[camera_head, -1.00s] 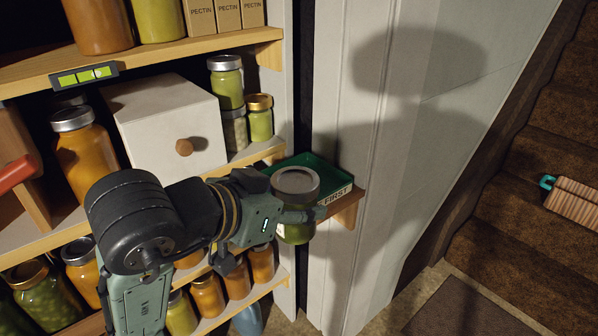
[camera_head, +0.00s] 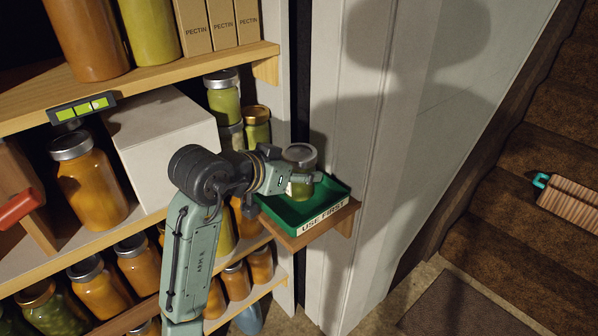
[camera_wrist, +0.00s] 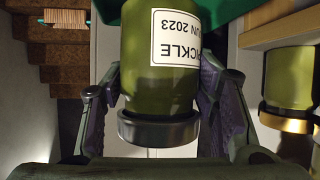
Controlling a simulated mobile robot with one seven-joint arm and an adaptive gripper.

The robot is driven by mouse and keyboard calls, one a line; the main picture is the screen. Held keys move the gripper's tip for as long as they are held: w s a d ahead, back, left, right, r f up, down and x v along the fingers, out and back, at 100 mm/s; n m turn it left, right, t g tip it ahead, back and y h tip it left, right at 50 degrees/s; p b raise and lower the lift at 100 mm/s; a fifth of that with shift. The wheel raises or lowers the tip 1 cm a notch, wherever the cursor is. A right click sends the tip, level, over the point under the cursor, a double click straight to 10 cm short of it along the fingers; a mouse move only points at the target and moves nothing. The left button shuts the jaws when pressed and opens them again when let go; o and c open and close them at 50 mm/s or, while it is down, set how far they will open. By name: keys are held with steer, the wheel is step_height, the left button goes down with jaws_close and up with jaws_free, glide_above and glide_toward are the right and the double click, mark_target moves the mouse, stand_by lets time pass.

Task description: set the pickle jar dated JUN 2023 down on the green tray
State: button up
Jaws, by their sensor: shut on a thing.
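My gripper (camera_head: 300,178) is shut on a green pickle jar (camera_head: 304,187) with a grey lid. In the wrist view the jar (camera_wrist: 160,80) stands between the two fingers (camera_wrist: 158,95), and its upside-down label reads PICKLE, with a partly cut-off date that reads as JUN 2023. The jar looks upright over the green tray (camera_head: 299,212), towards its back. I cannot tell whether its base touches the tray floor. The tray carries a USE FIRST sign and sits on a small wooden ledge. A green edge of it also shows in the wrist view (camera_wrist: 232,12).
A green jar with a gold lid (camera_head: 257,128) and a silver-lidded green jar (camera_head: 223,95) stand on the shelf left of the tray. A white box (camera_head: 160,150) is behind my arm. The rest of the tray looks empty. Stairs (camera_head: 520,220) lie at right.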

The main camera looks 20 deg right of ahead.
steer(key=shift+w+d, duration=0.35)
steer(key=shift+w, duration=0.35)
steer(key=f, duration=0.2)
steer(key=shift+w+d+f+p, duration=0.15)
steer(key=shift+w+f+p, duration=0.2)
steer(key=shift+f, duration=0.45)
steer(key=shift+f, duration=0.1)
steer(key=shift+f, duration=0.15)
steer(key=o, duration=1.5)
steer(key=shift+o, duration=0.2)
